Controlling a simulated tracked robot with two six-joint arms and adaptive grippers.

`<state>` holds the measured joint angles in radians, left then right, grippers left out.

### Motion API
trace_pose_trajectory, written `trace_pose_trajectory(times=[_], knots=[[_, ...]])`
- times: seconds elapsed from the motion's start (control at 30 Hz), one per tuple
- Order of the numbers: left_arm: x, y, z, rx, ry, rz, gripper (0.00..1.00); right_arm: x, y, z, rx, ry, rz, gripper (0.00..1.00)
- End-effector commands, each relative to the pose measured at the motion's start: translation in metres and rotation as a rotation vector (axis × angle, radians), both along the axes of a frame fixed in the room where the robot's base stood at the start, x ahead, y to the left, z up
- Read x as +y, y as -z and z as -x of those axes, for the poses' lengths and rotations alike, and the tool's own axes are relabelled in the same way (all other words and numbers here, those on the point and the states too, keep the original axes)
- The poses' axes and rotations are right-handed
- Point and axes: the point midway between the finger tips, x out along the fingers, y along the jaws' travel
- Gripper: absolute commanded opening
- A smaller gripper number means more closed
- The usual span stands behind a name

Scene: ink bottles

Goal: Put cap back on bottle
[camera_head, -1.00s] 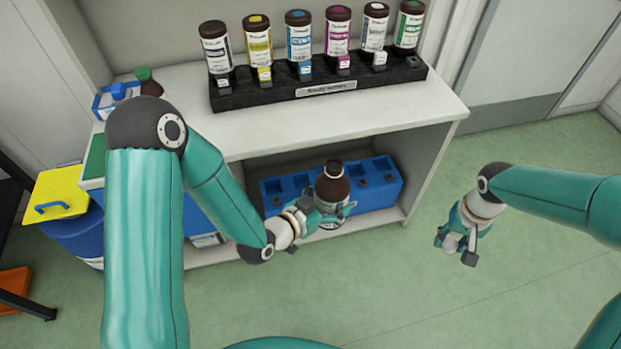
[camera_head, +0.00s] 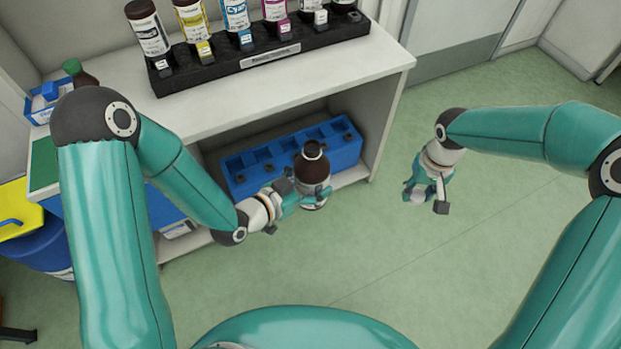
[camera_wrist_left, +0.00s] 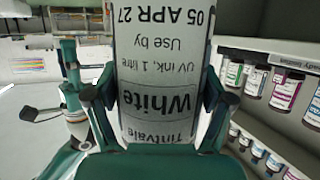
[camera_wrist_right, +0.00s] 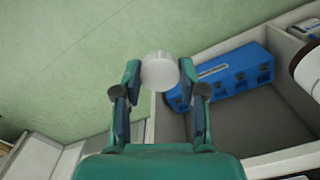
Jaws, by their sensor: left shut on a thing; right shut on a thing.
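The brown ink bottle (camera_head: 314,172) is upright in my left gripper (camera_head: 303,192), its neck bare with a pale ring at the mouth. The left wrist view shows its white label (camera_wrist_left: 160,65) reading "White", upside down in that picture, with a finger on each side. My right gripper (camera_head: 427,197) is level with the bottle and apart from it, to its right. In the right wrist view the round white cap (camera_wrist_right: 159,70) sits between the fingertips of that gripper.
A blue rack (camera_head: 235,178) with several sockets stands on the lower shelf behind the bottle. A black stand (camera_head: 215,76) with several ink bottles is on the cabinet top (camera_head: 300,98). A blue drum with a yellow lid (camera_head: 18,218) is at far left. Open green floor lies in front.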

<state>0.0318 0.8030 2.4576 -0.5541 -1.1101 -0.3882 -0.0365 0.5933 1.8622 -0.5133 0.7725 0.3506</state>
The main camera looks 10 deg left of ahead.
Motion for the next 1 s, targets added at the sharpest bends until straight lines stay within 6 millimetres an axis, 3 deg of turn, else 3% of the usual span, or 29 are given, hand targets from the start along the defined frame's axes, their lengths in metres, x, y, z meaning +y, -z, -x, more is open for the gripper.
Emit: trace_pose_trajectory(times=[0.07,0.13,0.27,0.47,0.7,0.9,1.0], knots=[[0.000,-0.001,-0.001,-0.004,0.000,0.001,0.14,-0.007,-0.019,-0.006,-0.012,-0.019,0.000,0.27],[0.000,-0.002,-0.001,-0.004,0.000,0.001,0.14,-0.001,-0.037,-0.013,-0.013,-0.053,0.000,0.27],[0.000,-0.002,-0.001,-0.004,0.000,0.001,0.14,0.025,-0.071,-0.025,-0.014,-0.132,-0.002,0.27],[0.000,-0.002,-0.001,-0.005,0.000,0.002,0.14,0.080,-0.126,-0.036,-0.012,-0.266,-0.001,0.27],[0.000,-0.002,-0.001,-0.005,0.000,0.002,0.14,0.157,-0.182,-0.033,-0.010,-0.407,-0.003,0.27],[0.000,-0.002,-0.001,-0.005,0.000,0.002,0.14,0.213,-0.210,-0.023,-0.008,-0.504,-0.003,0.27],[0.000,-0.002,-0.001,-0.005,0.000,0.002,0.14,0.230,-0.215,-0.014,-0.006,-0.543,-0.002,0.27]])
